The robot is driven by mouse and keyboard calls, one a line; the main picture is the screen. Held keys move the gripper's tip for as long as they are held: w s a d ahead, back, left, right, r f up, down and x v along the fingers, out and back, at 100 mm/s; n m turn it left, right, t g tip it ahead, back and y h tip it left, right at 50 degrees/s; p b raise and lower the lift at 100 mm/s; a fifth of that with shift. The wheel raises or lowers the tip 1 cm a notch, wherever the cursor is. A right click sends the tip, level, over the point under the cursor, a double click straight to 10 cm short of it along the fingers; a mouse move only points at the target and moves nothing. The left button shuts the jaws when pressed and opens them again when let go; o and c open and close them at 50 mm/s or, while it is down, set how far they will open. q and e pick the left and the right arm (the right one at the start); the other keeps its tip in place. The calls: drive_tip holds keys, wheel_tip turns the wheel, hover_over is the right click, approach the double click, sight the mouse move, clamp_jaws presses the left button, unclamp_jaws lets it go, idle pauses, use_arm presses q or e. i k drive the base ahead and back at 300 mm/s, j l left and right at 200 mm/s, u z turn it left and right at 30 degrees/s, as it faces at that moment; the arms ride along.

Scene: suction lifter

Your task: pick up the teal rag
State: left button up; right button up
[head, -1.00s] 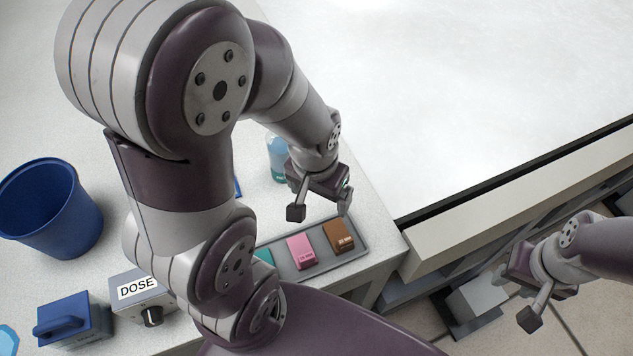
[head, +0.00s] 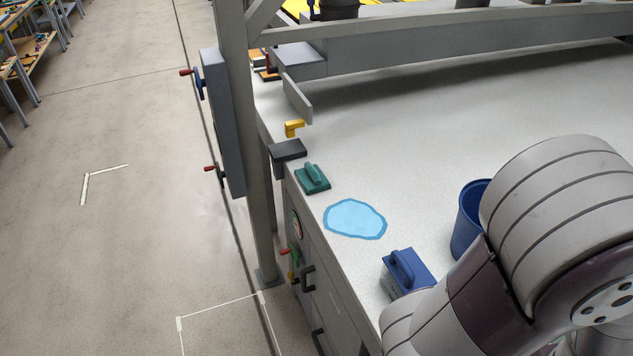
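A teal pad with a raised grip on top (head: 312,178) lies near the left edge of the white worktop. It is the only teal thing I see, and it looks more like a block with a handle than a loose cloth. A flat light blue patch with a darker rim (head: 355,218) lies just in front of it; I cannot tell whether it is liquid or a sheet. Part of my arm fills the lower right. Neither of my grippers is in view.
A blue block with a handle (head: 408,270) and a blue bucket (head: 468,222) stand near my arm. A black block (head: 288,150) and a yellow bracket (head: 293,128) sit behind the teal pad. A grey post (head: 240,100) rises at the left edge. The worktop's middle is clear.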

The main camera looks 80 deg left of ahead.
sight(311, 179)
drive_tip(key=u, duration=3)
drive_tip(key=i+j, duration=0.1)
drive_tip(key=j, duration=0.15)
drive_tip(key=i+j, duration=0.1)
drive_tip(key=j, duration=0.15)
drive_tip(key=i+j+z, duration=0.1)
drive_tip(key=i+j, duration=0.5)
drive_tip(key=i+j+z, duration=0.1)
drive_tip(key=i+j, duration=0.45)
drive_tip(key=j, duration=0.2)
